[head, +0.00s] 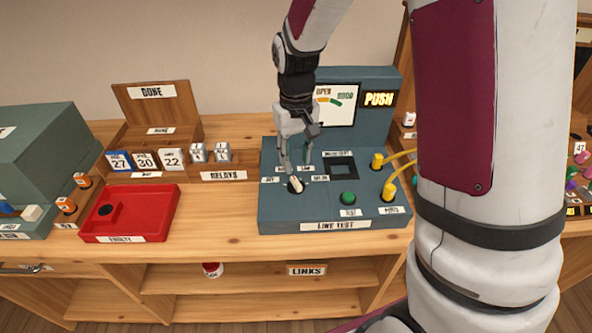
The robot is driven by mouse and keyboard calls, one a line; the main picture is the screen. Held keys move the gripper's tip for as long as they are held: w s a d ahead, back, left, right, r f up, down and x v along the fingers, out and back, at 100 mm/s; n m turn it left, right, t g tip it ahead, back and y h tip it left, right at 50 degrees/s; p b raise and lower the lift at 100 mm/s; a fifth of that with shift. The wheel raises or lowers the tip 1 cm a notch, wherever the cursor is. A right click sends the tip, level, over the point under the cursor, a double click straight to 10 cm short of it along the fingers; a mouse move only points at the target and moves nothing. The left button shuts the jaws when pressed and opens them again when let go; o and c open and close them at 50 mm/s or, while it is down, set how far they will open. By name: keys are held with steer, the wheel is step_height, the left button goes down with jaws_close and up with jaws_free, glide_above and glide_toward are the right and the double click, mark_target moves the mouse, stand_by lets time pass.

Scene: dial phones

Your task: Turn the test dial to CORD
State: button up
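The test dial (295,186) is a small pale knob on a dark base. It sits on the left part of the sloping top of the blue-grey line test box (240,220). Small white labels (270,180) ring the dial; they are too small to read surely, so I cannot tell which one is CORD or where the knob points. My gripper (296,169) points down just above and behind the dial, its two thin fingers apart with nothing seen between them. I cannot tell whether a finger touches the knob.
Right of the dial are a green button (348,198), a dark square socket (342,167) and yellow plugs (388,190) with cords. A red tray (158,212) lies left, with bare wood between.

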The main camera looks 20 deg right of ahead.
steer(key=shift+r, duration=2.45)
steer(key=shift+r, duration=0.1)
steer(key=s+r+t, duration=0.2)
steer(key=s+r, duration=0.8)
steer(key=s, duration=0.1)
steer(key=s+r+m+t+p, duration=0.1)
steer(key=s+r+t, duration=0.1)
steer(key=s, duration=1.2)
steer(key=shift+r, duration=0.5)
